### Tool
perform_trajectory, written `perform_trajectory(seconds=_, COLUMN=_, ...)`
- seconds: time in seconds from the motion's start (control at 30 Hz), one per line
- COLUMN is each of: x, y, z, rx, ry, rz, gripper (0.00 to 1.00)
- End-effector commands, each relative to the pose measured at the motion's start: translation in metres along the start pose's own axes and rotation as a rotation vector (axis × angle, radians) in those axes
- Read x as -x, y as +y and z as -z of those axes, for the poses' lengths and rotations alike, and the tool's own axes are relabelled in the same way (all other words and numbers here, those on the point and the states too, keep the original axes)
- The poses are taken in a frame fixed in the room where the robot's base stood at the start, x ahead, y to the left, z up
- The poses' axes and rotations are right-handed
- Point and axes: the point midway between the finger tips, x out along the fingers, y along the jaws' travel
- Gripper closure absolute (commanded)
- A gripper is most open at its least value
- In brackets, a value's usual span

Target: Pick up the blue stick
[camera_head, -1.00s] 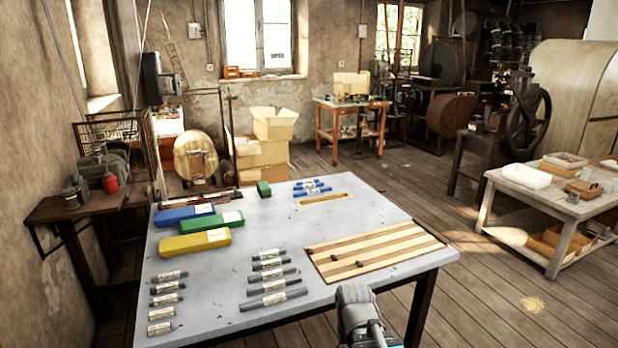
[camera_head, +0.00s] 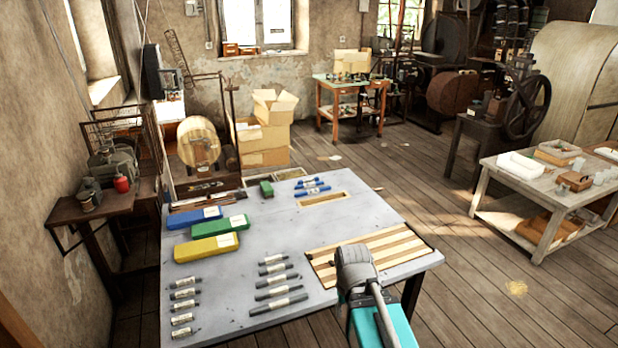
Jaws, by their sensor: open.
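Several blue sticks (camera_head: 312,190) lie close together near the far edge of the grey table (camera_head: 225,262), just behind a shallow wooden tray (camera_head: 321,200). They lie roughly crosswise in the picture, and nothing touches them from above. Part of my arm, a grey joint above a teal link, rises from the bottom of the picture over the table's near right side. It stays well short of the blue sticks. The fingers of my gripper do not show.
Blue (camera_head: 195,218), green (camera_head: 220,226) and yellow (camera_head: 207,247) boxes lie on the table's left. Several grey sticks (camera_head: 279,293) lie at the front. A striped board (camera_head: 395,246) is partly hidden by my arm. The table's middle is clear.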

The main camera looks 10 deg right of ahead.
Motion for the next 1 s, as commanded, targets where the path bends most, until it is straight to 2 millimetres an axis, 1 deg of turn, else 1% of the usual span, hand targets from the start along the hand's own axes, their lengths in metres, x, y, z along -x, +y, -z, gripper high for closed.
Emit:
perform_trajectory(seconds=0.03, x=0.018, y=0.0, z=0.0, rx=0.0, ry=0.0, rz=0.0, gripper=0.57)
perform_trajectory(seconds=0.2, x=0.036, y=0.0, z=0.0, rx=0.0, ry=0.0, rz=0.0, gripper=0.57)
perform_trajectory(seconds=0.3, x=0.041, y=0.0, z=0.0, rx=0.0, ry=0.0, rz=0.0, gripper=0.57)
perform_trajectory(seconds=1.0, x=0.041, y=0.0, z=0.0, rx=0.0, ry=0.0, rz=0.0, gripper=0.57)
